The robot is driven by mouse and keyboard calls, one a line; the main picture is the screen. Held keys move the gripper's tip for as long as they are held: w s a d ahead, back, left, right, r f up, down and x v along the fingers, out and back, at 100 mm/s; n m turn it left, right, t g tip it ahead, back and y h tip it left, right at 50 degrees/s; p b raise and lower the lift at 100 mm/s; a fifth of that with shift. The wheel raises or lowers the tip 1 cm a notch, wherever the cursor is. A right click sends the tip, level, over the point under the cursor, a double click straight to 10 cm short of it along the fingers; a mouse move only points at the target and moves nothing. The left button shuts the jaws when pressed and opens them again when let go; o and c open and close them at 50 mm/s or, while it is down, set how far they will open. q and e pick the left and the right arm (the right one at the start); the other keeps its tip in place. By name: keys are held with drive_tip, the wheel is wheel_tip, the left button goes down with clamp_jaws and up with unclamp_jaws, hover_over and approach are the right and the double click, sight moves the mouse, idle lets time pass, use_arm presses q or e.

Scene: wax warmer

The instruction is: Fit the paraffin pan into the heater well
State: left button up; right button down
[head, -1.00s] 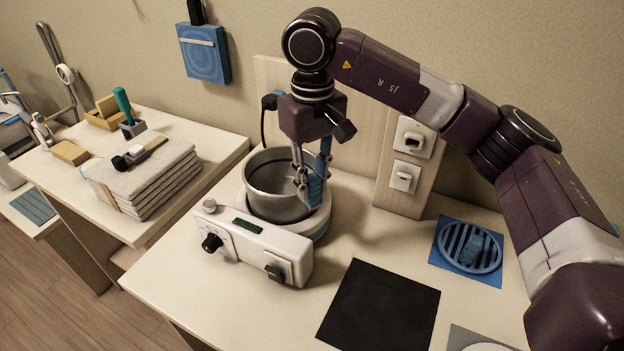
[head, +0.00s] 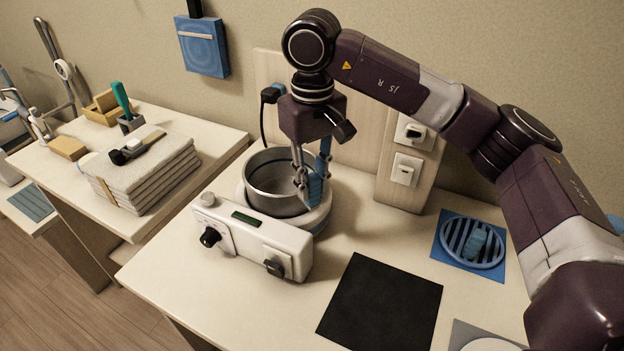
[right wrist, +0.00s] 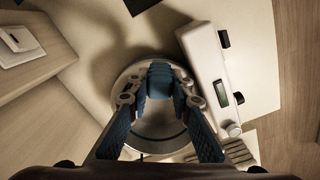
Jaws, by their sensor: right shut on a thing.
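The grey metal paraffin pan (head: 270,201) is upright at the heater well of the white heater (head: 250,240), its upper wall and rim standing above the heater's round collar. The well itself is hidden by the pan, and I cannot tell whether the pan is fully seated. My right gripper (head: 309,194) points down from above and is shut on the right side of the pan's wall. In the right wrist view, the gripper's blue fingers (right wrist: 160,78) reach over the round pan (right wrist: 157,128). My left gripper is not in view.
A black mat (head: 382,305) lies front right of the heater. A round blue slatted trivet (head: 472,243) lies on a blue mat at right. Outlets (head: 407,169) and a cord are behind. Folded towels (head: 148,178) stack on the left table, across a gap.

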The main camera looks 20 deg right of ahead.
drive_tip(key=shift+f+b, duration=0.5)
drive_tip(key=shift+f, duration=0.15)
drive_tip(key=c, duration=1.7)
unclamp_jaws()
drive_tip(key=shift+o, duration=0.2)
drive_tip(key=shift+r, duration=0.15)
drive_tip(key=shift+r+p, duration=2.45)
drive_tip(key=shift+r, duration=1.45)
